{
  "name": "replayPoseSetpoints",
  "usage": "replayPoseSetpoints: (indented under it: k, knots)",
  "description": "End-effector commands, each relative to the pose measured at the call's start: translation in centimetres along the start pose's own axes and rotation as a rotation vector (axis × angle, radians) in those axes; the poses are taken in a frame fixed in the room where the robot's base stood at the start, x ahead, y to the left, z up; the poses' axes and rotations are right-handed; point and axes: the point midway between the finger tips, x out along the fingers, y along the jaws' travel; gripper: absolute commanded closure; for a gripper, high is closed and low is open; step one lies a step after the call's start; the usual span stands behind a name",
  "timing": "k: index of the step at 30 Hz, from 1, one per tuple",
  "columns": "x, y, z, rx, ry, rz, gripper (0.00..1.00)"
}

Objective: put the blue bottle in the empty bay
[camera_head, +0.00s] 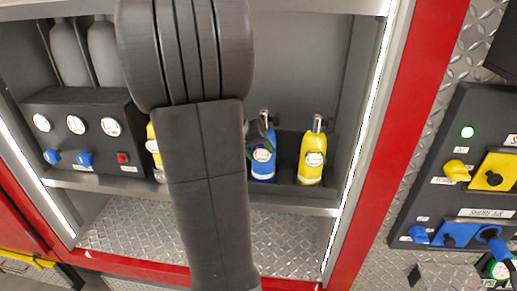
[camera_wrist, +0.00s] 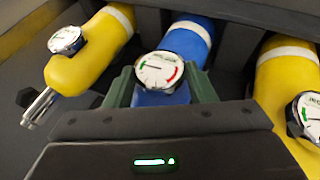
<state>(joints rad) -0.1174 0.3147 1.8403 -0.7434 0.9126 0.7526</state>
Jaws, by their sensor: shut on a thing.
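The blue bottle (camera_head: 263,163) stands in the rack on the shelf, just right of my arm, with a pale band and a round gauge. In the wrist view the blue bottle (camera_wrist: 192,38) lies between the two green fingers of my gripper (camera_wrist: 162,90), which is shut on it. Its gauge faces the camera. In the head view my arm hides most of the gripper and the rack's middle. I cannot tell whether the bottle rests on the bay floor. No empty bay is clearly visible.
A yellow bottle (camera_head: 312,157) stands close on the right; another yellow bottle (camera_head: 153,143) is partly hidden left of my arm. A gauge panel (camera_head: 85,130) sits on the shelf's left. The red frame (camera_head: 385,120) edges the compartment. A lower tread-plate deck (camera_head: 125,225) looks clear.

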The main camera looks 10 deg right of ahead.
Motion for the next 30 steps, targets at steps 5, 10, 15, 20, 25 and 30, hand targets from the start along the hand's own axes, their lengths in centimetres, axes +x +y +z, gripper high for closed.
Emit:
replayPoseSetpoints:
  k: [5, 10, 15, 20, 25, 30]
  knots:
    - [0.1, -0.1, 0.1, 0.0, 0.0, 0.0, 0.34]
    - [0.1, -0.1, 0.1, 0.0, 0.0, 0.0, 0.28]
    - [0.0, 0.0, 0.0, 0.0, 0.0, 0.0, 0.28]
    - [-1.3, 0.0, -0.2, 0.0, 0.006, -0.001, 0.28]
    - [-4.9, -0.1, -0.2, 0.0, 0.008, -0.002, 0.28]
    - [-8.5, -0.1, -0.1, 0.0, 0.006, -0.002, 0.28]
